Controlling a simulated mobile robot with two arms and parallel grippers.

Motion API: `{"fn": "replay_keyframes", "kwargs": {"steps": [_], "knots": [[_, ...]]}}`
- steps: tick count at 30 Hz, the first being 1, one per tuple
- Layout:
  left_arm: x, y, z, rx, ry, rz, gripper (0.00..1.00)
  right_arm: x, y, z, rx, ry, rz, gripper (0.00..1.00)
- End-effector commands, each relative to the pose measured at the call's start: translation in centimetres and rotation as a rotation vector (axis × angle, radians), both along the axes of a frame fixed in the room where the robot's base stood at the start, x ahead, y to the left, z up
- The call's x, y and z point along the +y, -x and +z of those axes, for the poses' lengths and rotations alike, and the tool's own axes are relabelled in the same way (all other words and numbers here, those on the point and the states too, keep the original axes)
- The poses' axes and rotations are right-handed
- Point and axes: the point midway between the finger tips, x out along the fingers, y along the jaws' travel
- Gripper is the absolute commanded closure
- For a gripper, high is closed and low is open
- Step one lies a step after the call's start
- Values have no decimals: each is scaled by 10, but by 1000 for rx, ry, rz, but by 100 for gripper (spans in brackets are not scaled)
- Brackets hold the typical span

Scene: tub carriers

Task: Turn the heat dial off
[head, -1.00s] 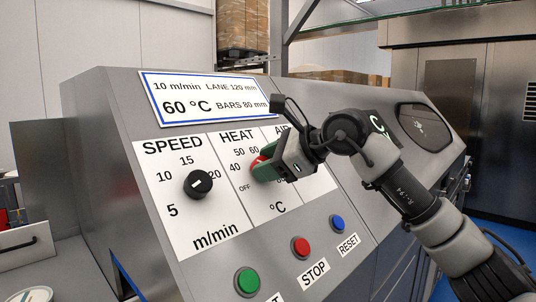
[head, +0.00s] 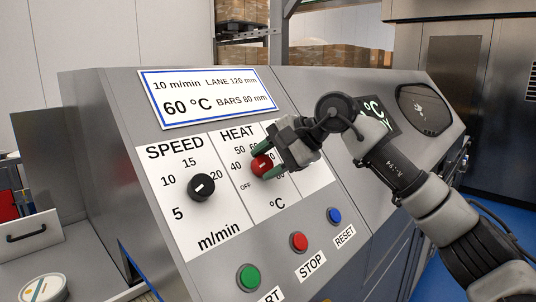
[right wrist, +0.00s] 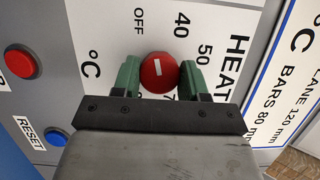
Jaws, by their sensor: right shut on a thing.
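The heat dial (head: 261,166) is a red round knob on the white HEAT scale of the sloped panel. My right gripper (head: 265,160) has its green fingers on both sides of it. In the right wrist view the dial (right wrist: 159,73) sits between the fingertips of the gripper (right wrist: 159,77), which is shut on it. The dial's white mark points up in that view, roughly toward the OFF label (right wrist: 138,19); I cannot tell whether it lines up exactly. My left gripper is not in view.
The black speed dial (head: 201,187) is left of the heat dial. Below are green (head: 249,277), red (head: 298,242) and blue (head: 334,215) buttons. A round tub (head: 43,289) is at lower left.

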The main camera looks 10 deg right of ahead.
Motion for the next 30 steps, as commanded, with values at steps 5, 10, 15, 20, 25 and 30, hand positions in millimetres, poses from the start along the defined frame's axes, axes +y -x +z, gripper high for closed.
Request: {"fn": "replay_keyframes", "kwargs": {"steps": [5, 10, 15, 20, 25, 30], "knots": [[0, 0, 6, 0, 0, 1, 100, 0, 0, 1, -32, 49, 51, 80], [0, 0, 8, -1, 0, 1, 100, 0, 0, 1, -49, 73, 77, 81], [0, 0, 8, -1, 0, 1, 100, 0, 0, 0, -55, 82, 87, 80], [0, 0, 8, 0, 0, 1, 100, 0, 0, 0, -56, 83, 88, 80], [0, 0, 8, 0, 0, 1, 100, 0, 0, 0, -56, 83, 88, 80], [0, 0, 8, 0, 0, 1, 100, 0, 0, 0, -56, 83, 87, 31]]}}
